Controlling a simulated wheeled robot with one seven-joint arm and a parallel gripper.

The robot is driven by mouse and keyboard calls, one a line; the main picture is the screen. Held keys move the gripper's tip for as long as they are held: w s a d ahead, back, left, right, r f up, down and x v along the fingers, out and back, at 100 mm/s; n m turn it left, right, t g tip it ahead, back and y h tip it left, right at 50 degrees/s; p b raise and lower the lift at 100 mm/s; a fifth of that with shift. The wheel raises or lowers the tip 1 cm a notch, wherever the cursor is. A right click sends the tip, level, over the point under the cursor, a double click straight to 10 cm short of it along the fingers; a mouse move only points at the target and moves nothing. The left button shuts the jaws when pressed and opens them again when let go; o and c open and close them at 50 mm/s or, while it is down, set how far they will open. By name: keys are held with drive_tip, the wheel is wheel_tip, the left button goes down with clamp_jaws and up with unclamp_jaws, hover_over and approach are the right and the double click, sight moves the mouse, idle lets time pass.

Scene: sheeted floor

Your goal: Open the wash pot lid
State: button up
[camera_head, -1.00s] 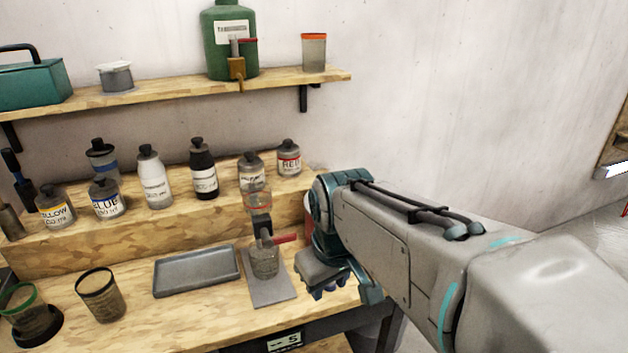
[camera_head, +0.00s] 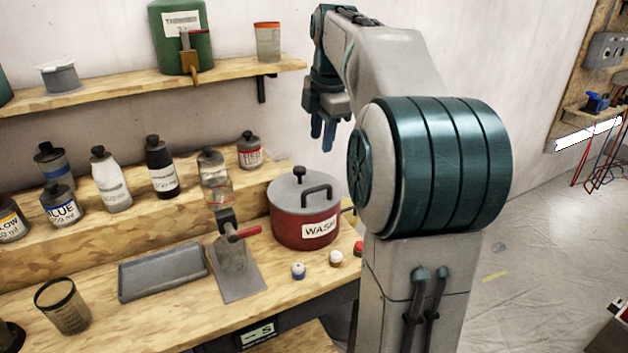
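The wash pot (camera_head: 290,228) is a dark red pot with a white "WASH" label at the right end of the bench. Its grey lid (camera_head: 288,190) is on, with a black knob (camera_head: 299,172) on top and a black loop handle (camera_head: 318,190) towards the right. My gripper (camera_head: 322,130) hangs above and slightly right of the pot in the picture, fingers pointing down, apart from the lid. The fingers look empty, but their gap is too small to judge.
A clear vessel with a red-handled valve (camera_head: 243,233) stands left of the pot. A wooden shelf (camera_head: 230,76) with a green canister (camera_head: 180,35) is above left. Several bottles line the step behind.

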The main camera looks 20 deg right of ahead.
sight(315, 188)
drive_tip(key=w+f, duration=0.1)
drive_tip(key=f, duration=0.7)
drive_tip(key=w+f, duration=0.1)
drive_tip(key=f, duration=0.4)
drive_tip(key=shift+w+a, duration=0.1)
drive_tip(key=shift+w, duration=0.2)
clamp_jaws()
